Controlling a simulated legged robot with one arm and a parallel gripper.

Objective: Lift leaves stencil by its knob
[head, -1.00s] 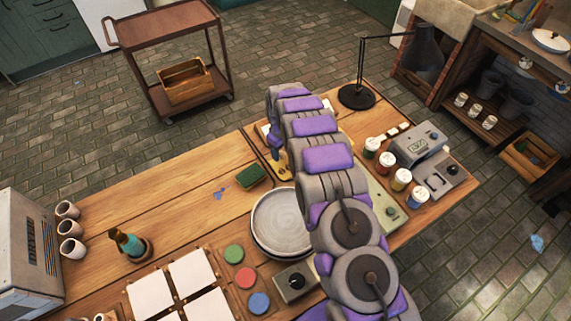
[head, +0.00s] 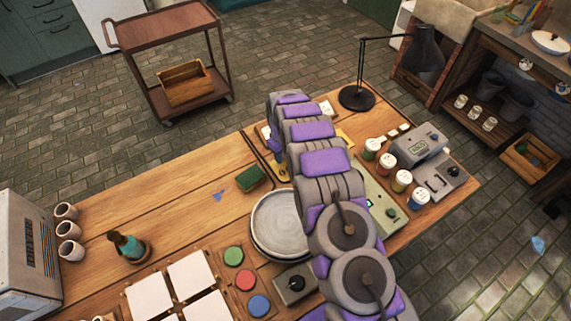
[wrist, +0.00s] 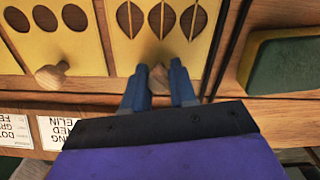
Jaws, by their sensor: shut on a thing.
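The leaves stencil (wrist: 195,51) is a yellow plate with dark leaf-shaped cutouts, at the top middle of the wrist view. Its wooden knob (wrist: 158,76) stands at its near edge. My gripper (wrist: 160,85) has its blue fingers either side of that knob and is shut on it. The stencil looks flat on the wood; I cannot tell whether it is raised. In the head view my arm hides the gripper and most of the stencil area.
A second yellow stencil (wrist: 88,55) with oval holes and its own knob (wrist: 51,77) lies close on the left. A green sponge (wrist: 285,62) is on the right. A round grey plate (head: 279,224), paint jars (head: 402,181) and a black lamp (head: 357,97) stand around my arm.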

